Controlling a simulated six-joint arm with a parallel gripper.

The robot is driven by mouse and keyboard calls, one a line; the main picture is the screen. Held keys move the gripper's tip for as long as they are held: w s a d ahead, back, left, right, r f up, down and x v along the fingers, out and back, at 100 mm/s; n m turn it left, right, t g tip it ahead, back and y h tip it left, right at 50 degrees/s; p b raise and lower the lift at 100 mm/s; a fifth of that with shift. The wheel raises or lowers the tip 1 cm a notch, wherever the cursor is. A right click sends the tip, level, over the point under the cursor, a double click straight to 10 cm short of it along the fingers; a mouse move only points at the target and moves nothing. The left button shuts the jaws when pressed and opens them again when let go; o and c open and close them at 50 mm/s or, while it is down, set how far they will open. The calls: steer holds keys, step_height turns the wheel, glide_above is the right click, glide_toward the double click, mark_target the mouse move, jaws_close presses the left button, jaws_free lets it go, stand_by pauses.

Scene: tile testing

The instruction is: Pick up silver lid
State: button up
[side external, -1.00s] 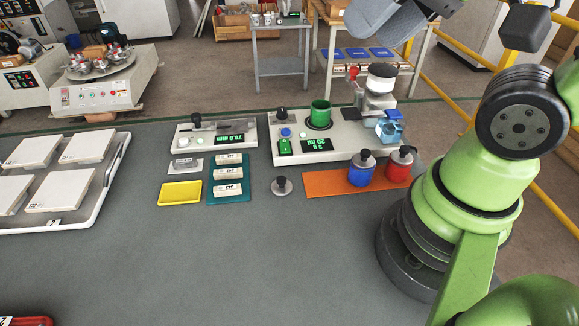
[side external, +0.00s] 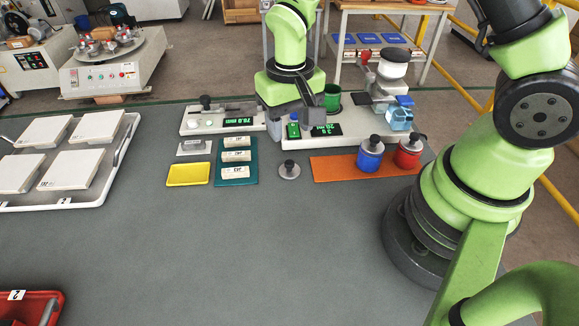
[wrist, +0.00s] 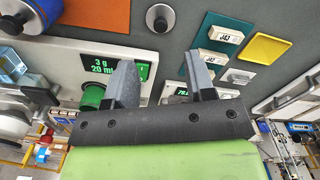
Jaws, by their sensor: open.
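The silver lid (side external: 289,170) is a small round grey disc with a dark knob. It lies flat on the grey bench between the teal mat and the orange mat. In the wrist view the lid (wrist: 160,18) shows at the top, beyond the fingertips. My gripper (side external: 290,115) is above the white instruments behind the lid, apart from it. In the wrist view its two grey fingers (wrist: 160,64) are spread with nothing between them.
A green cup (side external: 332,98) stands on the instrument right beside my gripper. Blue (side external: 370,157) and red (side external: 407,154) jars stand on the orange mat (side external: 335,168). The teal mat (side external: 237,175) holds labelled blocks, beside a yellow tray (side external: 188,174). The bench in front is clear.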

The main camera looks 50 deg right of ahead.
mark_target(290, 162)
step_height(290, 162, down, 9)
stand_by(0.5)
steer(key=shift+c, duration=0.2)
jaws_close()
